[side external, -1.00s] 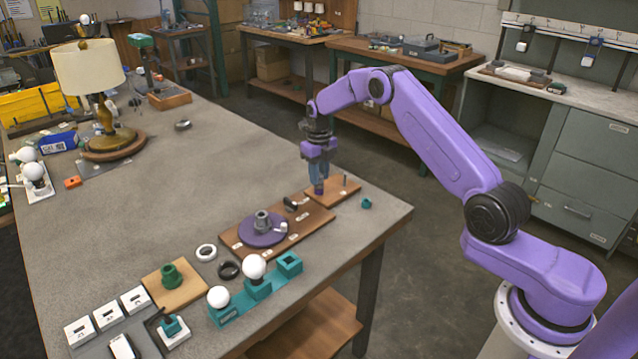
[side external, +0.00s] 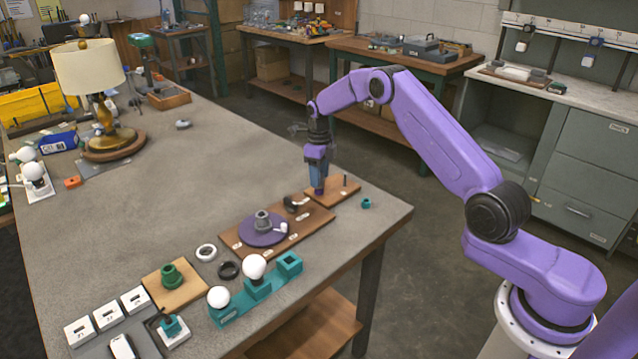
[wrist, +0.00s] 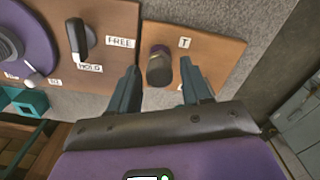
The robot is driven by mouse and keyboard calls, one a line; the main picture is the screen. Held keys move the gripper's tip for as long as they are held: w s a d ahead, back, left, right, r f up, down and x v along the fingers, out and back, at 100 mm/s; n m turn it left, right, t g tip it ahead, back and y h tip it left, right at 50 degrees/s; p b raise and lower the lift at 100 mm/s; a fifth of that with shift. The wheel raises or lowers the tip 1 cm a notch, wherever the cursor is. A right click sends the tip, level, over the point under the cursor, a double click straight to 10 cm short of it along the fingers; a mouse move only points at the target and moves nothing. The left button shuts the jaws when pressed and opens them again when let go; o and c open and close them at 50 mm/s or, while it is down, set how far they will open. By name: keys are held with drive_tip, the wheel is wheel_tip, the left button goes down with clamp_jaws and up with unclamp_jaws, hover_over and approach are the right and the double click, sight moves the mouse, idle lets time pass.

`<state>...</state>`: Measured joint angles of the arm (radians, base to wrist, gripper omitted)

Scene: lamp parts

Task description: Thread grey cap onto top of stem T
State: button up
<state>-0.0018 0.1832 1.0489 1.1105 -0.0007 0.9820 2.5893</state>
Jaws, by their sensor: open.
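In the wrist view, a short dark grey cylinder (wrist: 160,70), which looks like the grey cap, stands on the small wooden board beside the letter T. Some purple shows at its far edge; I cannot tell whether the cap is seated on the stem. My gripper (wrist: 156,72) is open, with one finger on each side of the cylinder and visible gaps. In the side view my gripper (side external: 319,186) points down over the small board (side external: 343,191). A purple piece shows at its fingertips there.
A larger board beside it holds a purple disc (side external: 252,236) and a dark switch handle (wrist: 83,37) between the FREE and HOLD labels. A small teal part (side external: 366,203) lies right of the small board. A teal rack (side external: 228,313) with white bulbs stands in front.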

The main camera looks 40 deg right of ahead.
drive_tip(key=n, duration=0.5)
drive_tip(key=shift+n, duration=0.3)
drive_tip(key=n, duration=1.7)
clamp_jaws()
drive_tip(key=m, duration=0.5)
drive_tip(key=shift+a, duration=0.1)
drive_tip(key=shift+m, duration=0.9)
